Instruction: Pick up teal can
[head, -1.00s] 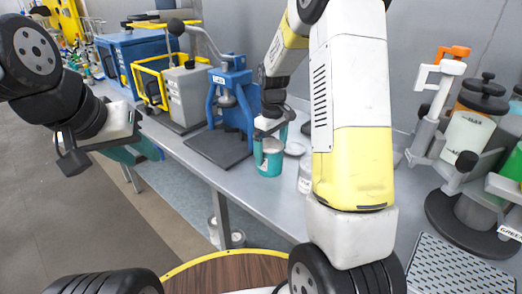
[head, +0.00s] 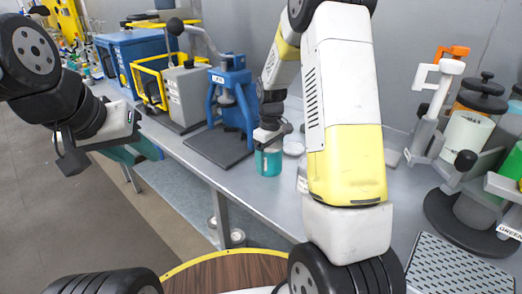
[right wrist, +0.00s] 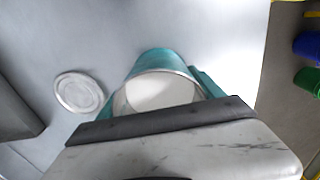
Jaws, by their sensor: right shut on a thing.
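The teal can (head: 268,163) stands upright on the grey bench near its front edge. In the right wrist view the can (right wrist: 160,62) is open at the top, with a pale, whitish inside. My right gripper (head: 270,146) is at the can, its fingers on both sides of the rim, shut on it. The gripper's palm hides the near part of the can in the right wrist view. My left gripper (head: 72,150) is out at the left over the floor, away from the bench; its fingers look apart, with nothing seen between them.
A pale round lid (right wrist: 78,92) lies on the bench beside the can. A blue press (head: 232,100) on a dark base stands to the left. A white can (head: 302,178) is partly hidden behind my right arm. A drum agitator rack (head: 465,150) stands at the right.

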